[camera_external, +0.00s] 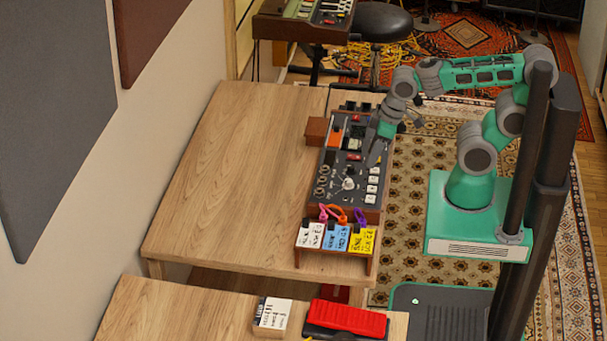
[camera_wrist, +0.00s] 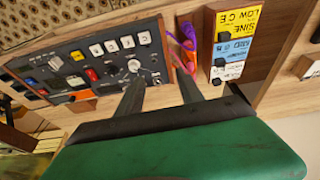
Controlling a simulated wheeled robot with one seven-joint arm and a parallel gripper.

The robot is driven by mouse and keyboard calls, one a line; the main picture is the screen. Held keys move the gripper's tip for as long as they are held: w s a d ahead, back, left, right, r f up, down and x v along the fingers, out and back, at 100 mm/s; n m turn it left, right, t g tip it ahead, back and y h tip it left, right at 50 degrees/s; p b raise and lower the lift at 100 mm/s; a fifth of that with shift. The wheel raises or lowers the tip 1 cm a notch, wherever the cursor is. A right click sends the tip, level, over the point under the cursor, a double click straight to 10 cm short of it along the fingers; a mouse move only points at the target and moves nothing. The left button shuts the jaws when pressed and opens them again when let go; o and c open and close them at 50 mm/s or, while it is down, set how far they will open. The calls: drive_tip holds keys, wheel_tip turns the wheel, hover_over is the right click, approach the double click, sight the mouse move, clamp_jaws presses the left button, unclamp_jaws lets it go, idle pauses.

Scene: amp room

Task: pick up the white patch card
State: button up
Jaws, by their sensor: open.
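The white patch card (camera_external: 310,236) with black writing stands in a small wooden rack (camera_external: 335,261) at the near end of the far table. It is at the left of the row, beside a blue card (camera_external: 336,240) and a yellow card (camera_external: 363,241). In the wrist view the white card (camera_wrist: 228,72) is at the right, below the blue card (camera_wrist: 233,50). My gripper (camera_external: 376,155) is open and empty above the dark control panel (camera_external: 348,172), beyond the card rack. In the wrist view my gripper (camera_wrist: 160,90) shows two spread fingers, left of the cards.
Purple and orange cables (camera_external: 338,214) lie between the panel and the rack. A wooden block (camera_external: 316,131) sits beside the panel. A white-labelled box (camera_external: 272,314) and a red-topped device (camera_external: 347,318) are on the near table. The far table's left side is clear.

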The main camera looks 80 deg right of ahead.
idle(0.4)
drive_tip(key=m+g+y+p, duration=0.35)
drive_tip(key=m+y, duration=0.45)
drive_tip(key=m, duration=0.3)
approach(311, 233)
drive_tip(key=d+r, duration=0.2)
drive_tip(key=d, duration=0.3)
wheel_tip(311, 233, down, 4)
drive_tip(key=w+m+y+p, duration=0.2)
drive_tip(key=m+y, duration=0.3)
drive_tip(key=m, duration=0.2)
drive_tip(key=p+x, duration=0.2)
drive_tip(key=x, duration=0.5)
drive_tip(key=shift+s+a+y, duration=0.15)
drive_tip(key=shift+a+y, duration=0.15)
drive_tip(key=shift+a, duration=0.05)
drive_tip(key=shift+f, duration=0.1)
clamp_jaws()
